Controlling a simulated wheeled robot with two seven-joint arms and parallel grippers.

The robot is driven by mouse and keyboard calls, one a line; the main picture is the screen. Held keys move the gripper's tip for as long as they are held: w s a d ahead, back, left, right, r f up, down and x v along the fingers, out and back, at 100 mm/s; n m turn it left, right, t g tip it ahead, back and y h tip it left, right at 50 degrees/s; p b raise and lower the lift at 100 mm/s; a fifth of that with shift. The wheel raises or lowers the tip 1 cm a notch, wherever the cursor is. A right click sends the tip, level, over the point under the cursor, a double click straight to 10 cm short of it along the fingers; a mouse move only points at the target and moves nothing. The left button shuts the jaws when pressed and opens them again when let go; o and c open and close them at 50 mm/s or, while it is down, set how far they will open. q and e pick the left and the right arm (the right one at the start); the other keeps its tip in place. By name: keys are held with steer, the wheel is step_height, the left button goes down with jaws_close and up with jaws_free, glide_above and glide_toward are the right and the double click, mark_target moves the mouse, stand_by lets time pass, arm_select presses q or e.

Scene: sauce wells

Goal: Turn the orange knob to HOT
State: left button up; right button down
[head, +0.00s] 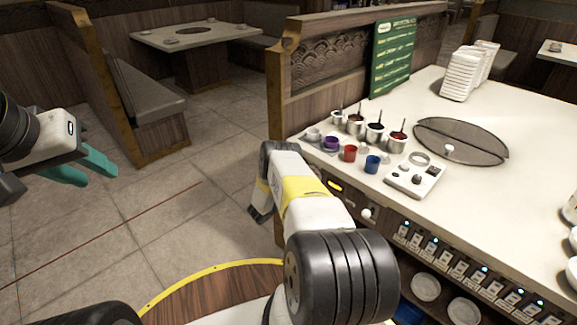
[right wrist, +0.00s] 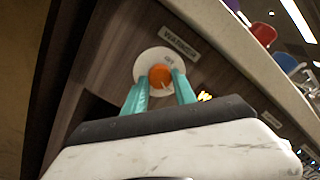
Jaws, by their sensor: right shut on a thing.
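The orange knob (right wrist: 160,75) shows in the right wrist view, on a round white dial plate (right wrist: 146,66) on a brown wood-grain panel. A small mark on the plate above the knob and a label plate (right wrist: 179,40) beside it are too small to read surely. My right gripper (right wrist: 161,84) has its teal fingers on either side of the knob and is shut on it. In the head view my right arm hides the knob and the right fingers. My left gripper (head: 92,168) is open and empty at the left, above the floor, far from the counter.
The counter (head: 478,110) holds metal sauce pots (head: 375,133), a red cup (head: 350,152), a blue cup (head: 372,163) and a white control box (head: 415,175). A row of switches (head: 470,270) and a white knob (head: 367,213) are on its front. Floor at left is clear.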

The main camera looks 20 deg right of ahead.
steer(key=shift+a, duration=0.1)
steer(key=c, duration=1)
jaws_free()
steer(key=v, duration=0.7)
steer(key=shift+s+a, duration=0.15)
steer(key=shift+a, duration=0.2)
